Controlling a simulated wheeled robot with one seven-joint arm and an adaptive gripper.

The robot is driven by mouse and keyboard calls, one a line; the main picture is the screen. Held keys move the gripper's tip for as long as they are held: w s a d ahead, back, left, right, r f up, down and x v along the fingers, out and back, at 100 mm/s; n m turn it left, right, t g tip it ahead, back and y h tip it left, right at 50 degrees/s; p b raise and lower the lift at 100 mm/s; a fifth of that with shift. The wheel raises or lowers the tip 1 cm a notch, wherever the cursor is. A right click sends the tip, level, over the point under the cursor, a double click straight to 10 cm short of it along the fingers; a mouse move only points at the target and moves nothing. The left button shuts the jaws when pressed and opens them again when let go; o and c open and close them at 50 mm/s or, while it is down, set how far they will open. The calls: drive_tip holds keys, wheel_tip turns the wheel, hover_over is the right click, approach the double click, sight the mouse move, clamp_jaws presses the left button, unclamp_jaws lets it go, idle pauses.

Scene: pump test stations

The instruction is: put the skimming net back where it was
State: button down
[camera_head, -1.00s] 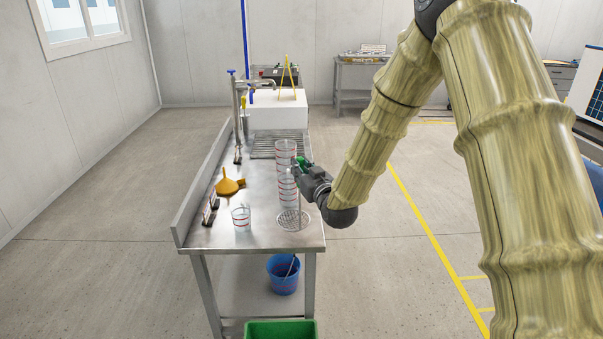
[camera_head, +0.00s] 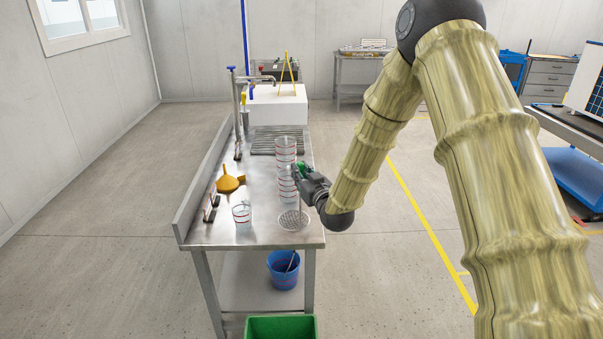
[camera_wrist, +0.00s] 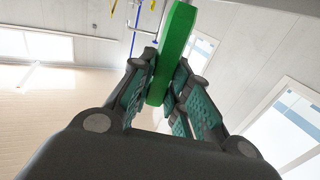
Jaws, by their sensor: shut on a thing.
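My gripper (camera_head: 302,175) is over the right side of the steel bench, beside the stacked clear beakers. It is shut on a green handle, which I take to be the skimming net's (camera_wrist: 174,50); the handle stands between the finger pads in the wrist view. A round pale mesh disc (camera_head: 293,220) shows below the gripper near the bench's front right corner. It looks like the net's head, but I cannot tell whether it touches the bench top.
The steel bench (camera_head: 215,232) also holds clear beakers with red bands (camera_head: 286,150), a smaller beaker (camera_head: 242,216) and a yellow funnel (camera_head: 229,181). A white basin (camera_head: 278,110) is at the back. A blue bucket (camera_head: 283,272) and green bin (camera_head: 281,328) are low in front.

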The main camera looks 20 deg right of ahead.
drive_tip(key=shift+f, duration=0.15)
drive_tip(key=c, duration=1.4)
unclamp_jaws()
drive_tip(key=shift+o, duration=0.2)
